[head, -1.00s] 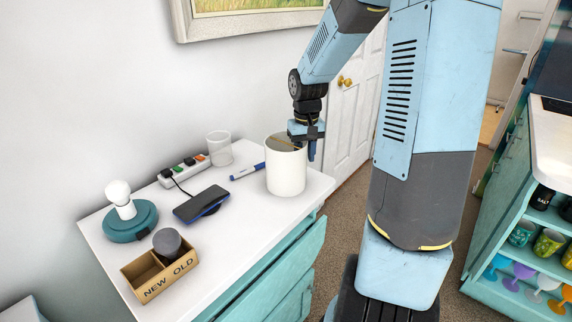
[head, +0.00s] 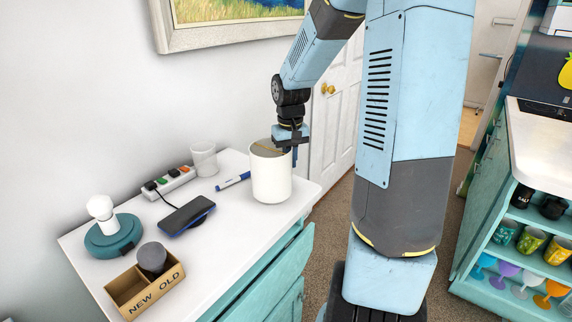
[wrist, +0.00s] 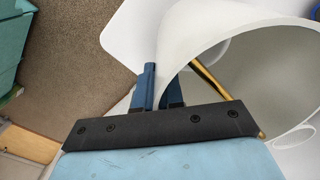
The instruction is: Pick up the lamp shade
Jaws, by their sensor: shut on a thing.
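The lamp shade (head: 271,178) is a white open-topped cylinder, upright at the right end of the white cabinet top (head: 225,235). My gripper (head: 294,155) points down at the shade's right rim and is shut on its wall. In the wrist view the blue fingers (wrist: 161,92) sit on either side of the shade's wall (wrist: 180,50). A brass-coloured bar shows inside the shade. The lamp base (head: 115,237), teal and round with a white bulb (head: 101,208), stands at the left of the cabinet top. I see no clear gap beneath the shade.
A blue marker (head: 232,181), a clear cup (head: 203,160), a power strip (head: 168,181) and a phone on a dark charger (head: 187,215) lie left of the shade. A NEW/OLD box (head: 158,297) holds a grey cylinder (head: 152,257). The wall is close behind.

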